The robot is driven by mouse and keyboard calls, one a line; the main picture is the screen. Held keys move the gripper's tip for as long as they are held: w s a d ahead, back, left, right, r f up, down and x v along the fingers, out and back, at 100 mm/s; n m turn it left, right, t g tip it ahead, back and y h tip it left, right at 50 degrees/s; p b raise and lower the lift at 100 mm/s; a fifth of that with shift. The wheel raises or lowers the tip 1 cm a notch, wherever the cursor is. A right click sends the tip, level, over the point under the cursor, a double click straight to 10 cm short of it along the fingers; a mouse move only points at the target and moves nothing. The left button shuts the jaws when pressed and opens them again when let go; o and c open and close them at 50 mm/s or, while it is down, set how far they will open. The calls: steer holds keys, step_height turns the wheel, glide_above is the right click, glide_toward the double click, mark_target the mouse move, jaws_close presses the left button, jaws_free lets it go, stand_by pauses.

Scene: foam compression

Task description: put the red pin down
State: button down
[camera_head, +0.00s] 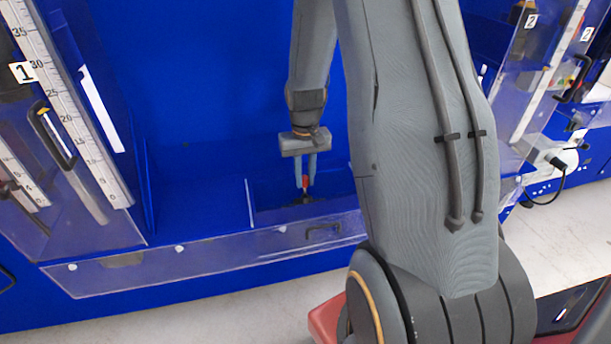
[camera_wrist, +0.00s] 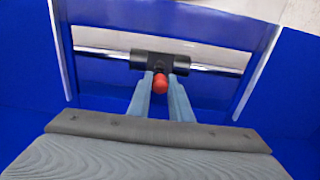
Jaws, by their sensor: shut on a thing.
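The red pin (camera_wrist: 160,81) shows its round red end in the wrist view, between the tips of my gripper (camera_wrist: 160,86). In the head view the red pin (camera_head: 305,182) is a small red spot between the fingertips of my gripper (camera_head: 306,180), which points down. My gripper is shut on it. Just beyond the pin is a black block (camera_wrist: 160,62) on a shiny metal rod (camera_wrist: 205,67). The same dark fitting (camera_head: 304,199) is below the fingertips in the head view. I cannot tell whether the pin touches the block.
A clear panel (camera_head: 200,262) with a dark handle (camera_head: 322,233) runs along the front of the blue recess. Blue walls (camera_head: 220,80) stand behind and beside my gripper. A ruler column marked 1 (camera_head: 75,110) is at left, and another ruler (camera_head: 540,90) is at right.

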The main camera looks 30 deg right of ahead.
mark_target(305, 177)
steer(key=shift+f, duration=0.65)
steer(key=c, duration=1.6)
jaws_free()
step_height(305, 177, up, 13)
steer(key=b, duration=0.2)
steer(key=s+a+f+n, duration=0.1)
steer(key=s+a, duration=0.4)
steer(key=s+a+f+n, duration=0.1)
steer(key=s+a, duration=0.4)
steer(key=s+a+n, duration=0.1)
steer(key=s+a, duration=0.4)
steer(key=shift+f+t, duration=0.3)
steer(key=shift+f, duration=0.1)
steer(key=shift+d, duration=0.1)
